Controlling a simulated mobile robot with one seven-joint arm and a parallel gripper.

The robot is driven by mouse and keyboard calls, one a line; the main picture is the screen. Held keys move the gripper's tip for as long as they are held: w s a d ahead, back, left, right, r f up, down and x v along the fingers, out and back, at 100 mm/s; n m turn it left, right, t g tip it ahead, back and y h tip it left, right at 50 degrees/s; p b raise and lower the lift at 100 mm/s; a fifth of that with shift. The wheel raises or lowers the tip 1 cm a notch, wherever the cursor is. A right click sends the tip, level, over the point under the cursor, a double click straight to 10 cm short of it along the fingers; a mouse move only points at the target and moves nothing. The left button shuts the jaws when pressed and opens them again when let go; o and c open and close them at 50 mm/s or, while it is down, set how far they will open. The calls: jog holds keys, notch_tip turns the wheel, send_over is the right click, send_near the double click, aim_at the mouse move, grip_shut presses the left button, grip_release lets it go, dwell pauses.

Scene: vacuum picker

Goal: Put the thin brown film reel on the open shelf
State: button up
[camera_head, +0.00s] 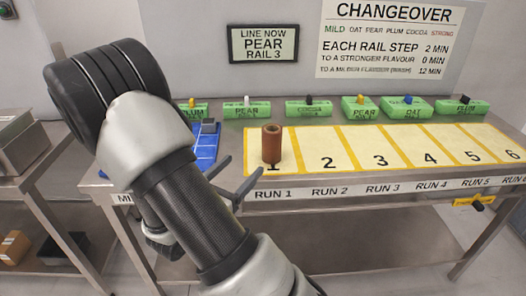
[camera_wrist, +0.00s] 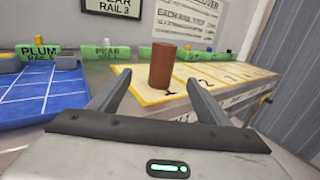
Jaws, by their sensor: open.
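A brown film reel (camera_head: 271,145), a slim upright tube with a hole in its top, stands on the yellow-edged square for run 1 on the steel table. It also shows in the wrist view (camera_wrist: 172,66), beyond and between my fingers. My gripper (camera_head: 245,168) is open and empty at the table's front edge, just short of the reel and not around it. Both fingers of my gripper (camera_wrist: 155,86) show in the wrist view, spread wide. I cannot tell for sure which surface is the open shelf; a lower shelf (camera_head: 40,262) shows at the left.
Numbered run squares 2 to 6 (camera_head: 380,160) are bare. Several green labelled blocks (camera_head: 246,110) line the table's back. A blue gridded board (camera_head: 207,145) lies left of the reel, partly behind my arm. A grey bin (camera_head: 20,147) and cardboard box (camera_head: 14,247) are at the left.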

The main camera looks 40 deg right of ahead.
aim_at(267, 144)
jog(key=b+x, duration=0.1)
jog(key=x, duration=1)
jog(key=shift+d+f, duration=0.1)
jog(key=shift+s+b+x, duration=0.15)
jog(key=shift+b+x, duration=0.05)
jog(key=shift+x, duration=1.15)
jog(key=shift+s+b+x, duration=0.1)
jog(key=shift+b+x, duration=0.05)
jog(key=shift+x, duration=1.25)
jog(key=shift+d, duration=0.1)
jog(key=c, duration=1.4)
